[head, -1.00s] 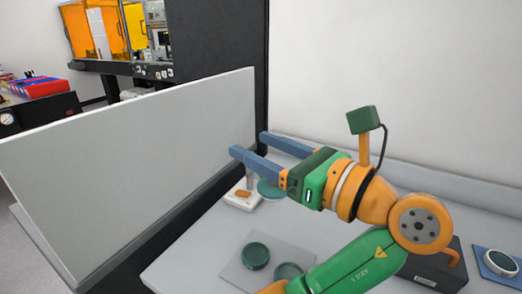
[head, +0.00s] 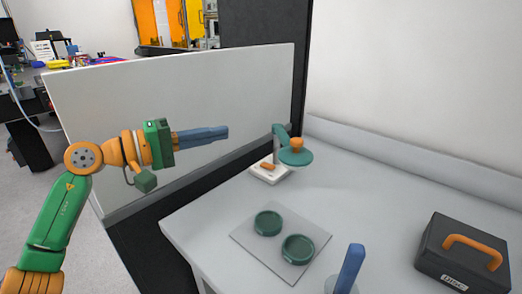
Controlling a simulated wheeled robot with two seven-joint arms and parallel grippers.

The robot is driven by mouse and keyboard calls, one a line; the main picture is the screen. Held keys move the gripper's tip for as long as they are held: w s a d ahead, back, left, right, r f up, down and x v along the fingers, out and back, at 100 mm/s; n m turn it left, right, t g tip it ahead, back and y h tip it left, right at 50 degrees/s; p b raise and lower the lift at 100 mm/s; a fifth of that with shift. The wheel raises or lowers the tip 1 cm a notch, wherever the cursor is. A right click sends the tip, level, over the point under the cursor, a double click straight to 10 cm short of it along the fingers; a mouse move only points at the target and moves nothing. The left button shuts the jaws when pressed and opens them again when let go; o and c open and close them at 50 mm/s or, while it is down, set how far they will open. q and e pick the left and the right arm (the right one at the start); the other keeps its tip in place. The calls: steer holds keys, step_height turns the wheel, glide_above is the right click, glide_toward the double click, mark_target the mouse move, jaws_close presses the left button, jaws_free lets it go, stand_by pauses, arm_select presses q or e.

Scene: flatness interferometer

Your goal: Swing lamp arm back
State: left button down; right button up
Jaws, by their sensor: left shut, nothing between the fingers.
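The lamp has a teal arm (head: 280,133) that ends in a round teal head (head: 296,157) with an orange knob on top. It stands by a white base (head: 270,174) with an orange switch, at the table's back left. The head hangs right of the base, clear of the table. My left gripper (head: 228,132) is shut and empty, left of the lamp, in front of the grey panel and apart from the lamp.
A grey mat (head: 270,238) holds two green round dishes, left (head: 268,223) and right (head: 298,249). A black case (head: 462,262) with an orange handle stands at the right. A tall grey panel (head: 180,105) borders the table's left side. The middle of the table is clear.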

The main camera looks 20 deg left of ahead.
arm_select(q)
steer(key=w+d+f+p, duration=0.3)
steer(key=w+d+p, duration=0.4)
steer(key=d, duration=0.3)
steer(key=shift+w+g+p, duration=0.35)
steer(key=shift+g+p, duration=0.05)
steer(key=shift+p, duration=0.45)
steer(key=shift+f, duration=0.1)
steer(key=shift+a, duration=0.1)
